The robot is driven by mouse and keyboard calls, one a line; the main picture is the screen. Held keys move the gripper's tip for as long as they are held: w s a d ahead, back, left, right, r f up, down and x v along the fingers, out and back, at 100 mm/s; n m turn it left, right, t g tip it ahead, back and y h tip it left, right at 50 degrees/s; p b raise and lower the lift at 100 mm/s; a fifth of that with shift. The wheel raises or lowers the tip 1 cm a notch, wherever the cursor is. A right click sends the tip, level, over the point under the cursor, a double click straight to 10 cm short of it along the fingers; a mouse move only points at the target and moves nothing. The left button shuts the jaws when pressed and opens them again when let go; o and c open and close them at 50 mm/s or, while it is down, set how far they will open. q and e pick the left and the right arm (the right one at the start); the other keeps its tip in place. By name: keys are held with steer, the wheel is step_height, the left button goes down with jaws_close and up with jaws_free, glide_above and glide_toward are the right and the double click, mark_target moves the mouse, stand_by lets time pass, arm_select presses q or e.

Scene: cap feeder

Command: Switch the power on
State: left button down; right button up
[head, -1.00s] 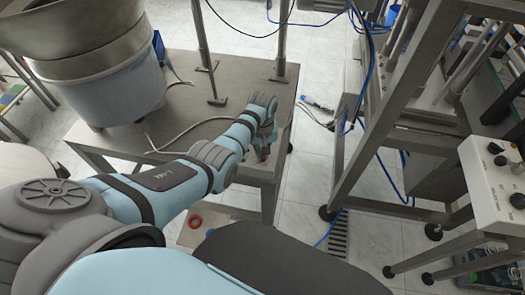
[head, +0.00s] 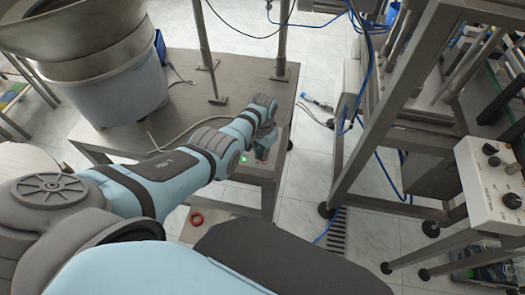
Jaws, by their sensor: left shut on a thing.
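My left gripper (head: 262,150) is at the front edge of the steel table (head: 225,80), low beside its right front corner. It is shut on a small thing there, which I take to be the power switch. My wrist and fingers hide most of it. A small green light (head: 243,158) shows just left of the gripper, under the tabletop edge. My right gripper is not in view.
A large bowl feeder (head: 110,85) stands on the table's left part, with a loose cable (head: 185,130) near it. A steel frame (head: 375,100) and a white control box with knobs (head: 490,190) stand at the right. A red ring (head: 196,219) lies low near the table.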

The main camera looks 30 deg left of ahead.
arm_select(q)
steer(key=shift+w+m, duration=0.1)
steer(key=shift+m, duration=0.3)
steer(key=c, duration=1.7)
jaws_free()
steer(key=shift+r, duration=0.15)
step_height(320, 180, up, 12)
steer(key=shift+f, duration=0.15)
